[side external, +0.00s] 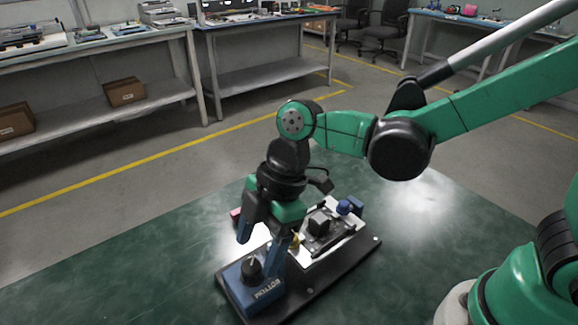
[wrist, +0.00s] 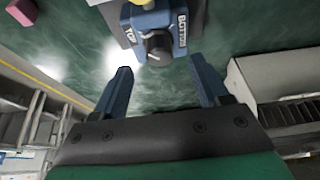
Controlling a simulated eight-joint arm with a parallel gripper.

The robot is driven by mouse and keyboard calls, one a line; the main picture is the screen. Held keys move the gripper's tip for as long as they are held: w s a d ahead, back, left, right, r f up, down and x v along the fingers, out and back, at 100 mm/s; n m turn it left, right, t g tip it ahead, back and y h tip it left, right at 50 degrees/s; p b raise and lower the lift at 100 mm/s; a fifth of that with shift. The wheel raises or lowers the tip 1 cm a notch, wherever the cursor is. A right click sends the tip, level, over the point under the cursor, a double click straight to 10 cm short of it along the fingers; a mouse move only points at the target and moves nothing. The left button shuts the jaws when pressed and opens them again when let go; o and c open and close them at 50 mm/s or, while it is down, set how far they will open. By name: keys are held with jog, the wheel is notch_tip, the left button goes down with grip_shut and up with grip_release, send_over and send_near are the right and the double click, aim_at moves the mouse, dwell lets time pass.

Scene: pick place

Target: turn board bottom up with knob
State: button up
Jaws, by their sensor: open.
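The board has a dark base (side external: 335,274) lying on the green table. At its near left end is a blue box with "BOTTOM" lettering (side external: 268,292) and a black round knob (side external: 252,268) on top. In the wrist view the knob (wrist: 158,46) sits between the words TOP on the left and BOTTOM on the right, with a light pointer mark on its face. My gripper (side external: 263,245) is open and points down above the blue box. In the wrist view my fingers (wrist: 160,72) are spread apart, with the knob just beyond the gap between them and apparently untouched.
A white panel (side external: 347,222) with a black device (side external: 319,222) and a blue knob-like part (side external: 343,207) stands farther along the board. A pink block (side external: 235,215) lies behind the board at left and shows in the wrist view (wrist: 22,11). The table's left front is clear.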

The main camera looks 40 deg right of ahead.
aim_at(252, 266)
jog(key=shift+x, duration=1.55)
grip_shut()
